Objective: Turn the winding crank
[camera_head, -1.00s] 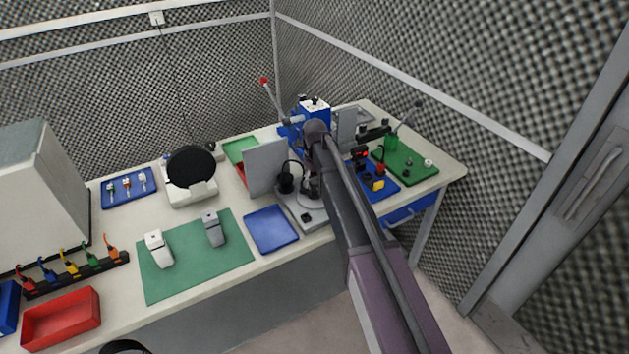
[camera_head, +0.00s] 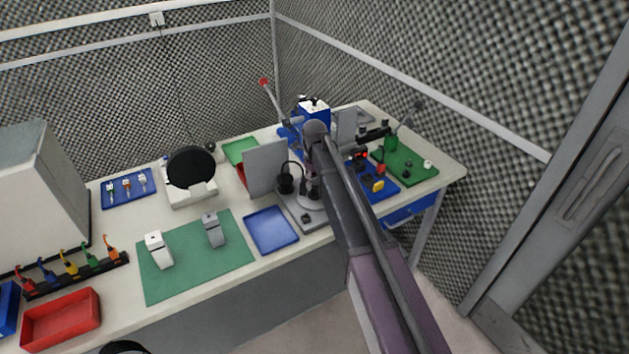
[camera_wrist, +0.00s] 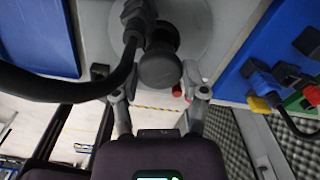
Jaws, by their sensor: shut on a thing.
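The winding crank shows in the wrist view as a dark round knob (camera_wrist: 160,68) above a pale round plate (camera_wrist: 195,30). My gripper (camera_wrist: 160,80) has one finger on each side of this knob and is shut on it. A dark curved arm or cable passes at the left of the knob and partly covers the mechanism. In the head view the crank's grey base (camera_head: 306,219) stands near the table's front edge. My own arm hides much of the crank and gripper there.
A grey upright panel (camera_head: 265,168) and a blue tray (camera_head: 270,230) stand left of the crank. A blue board (camera_head: 381,190) with coloured parts and a green board (camera_head: 408,165) lie to its right. A green mat (camera_head: 190,262) lies further left.

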